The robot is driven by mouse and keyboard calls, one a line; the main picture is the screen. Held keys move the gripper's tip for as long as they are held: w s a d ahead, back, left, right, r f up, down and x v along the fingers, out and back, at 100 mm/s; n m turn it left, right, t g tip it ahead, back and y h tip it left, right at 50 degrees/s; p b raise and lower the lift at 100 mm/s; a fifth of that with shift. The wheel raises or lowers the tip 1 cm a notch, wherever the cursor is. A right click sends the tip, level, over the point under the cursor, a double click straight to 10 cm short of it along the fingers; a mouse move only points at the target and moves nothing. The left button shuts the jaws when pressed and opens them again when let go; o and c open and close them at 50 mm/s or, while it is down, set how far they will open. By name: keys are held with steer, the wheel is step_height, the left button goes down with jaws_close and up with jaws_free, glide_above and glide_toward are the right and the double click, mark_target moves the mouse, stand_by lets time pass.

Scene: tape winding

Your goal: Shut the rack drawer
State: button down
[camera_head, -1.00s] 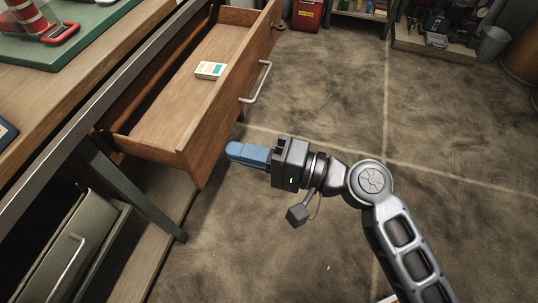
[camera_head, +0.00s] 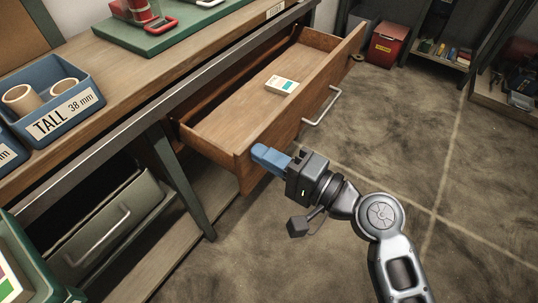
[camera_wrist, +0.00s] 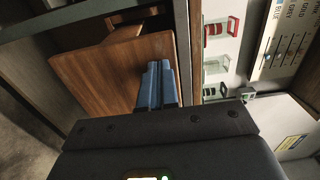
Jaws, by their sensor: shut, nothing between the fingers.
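The wooden drawer (camera_head: 221,156) is pulled well out from under the bench top in the head view. A small white box with coloured marks (camera_head: 282,86) lies inside it. A metal bar handle (camera_head: 322,107) is on the drawer's front face. My gripper (camera_head: 258,151), with blue fingers, is shut and empty by the drawer's near front corner. In the wrist view the closed blue fingers (camera_wrist: 157,84) point at a brown wooden panel (camera_wrist: 105,78). I cannot tell whether the fingertips touch the wood.
A blue bin marked TALL 38 mm (camera_head: 57,101) and a green mat (camera_head: 172,27) are on the bench. A grey-green lower drawer with a handle (camera_head: 100,225) is below. A red box (camera_head: 387,44) stands on the floor at the back. The floor at right is open.

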steer(key=b+x, duration=0.3)
steer(key=x, duration=1.7)
steer(key=shift+w+a, duration=0.2)
steer(key=shift+a, duration=0.05)
steer(key=shift+r, duration=0.1)
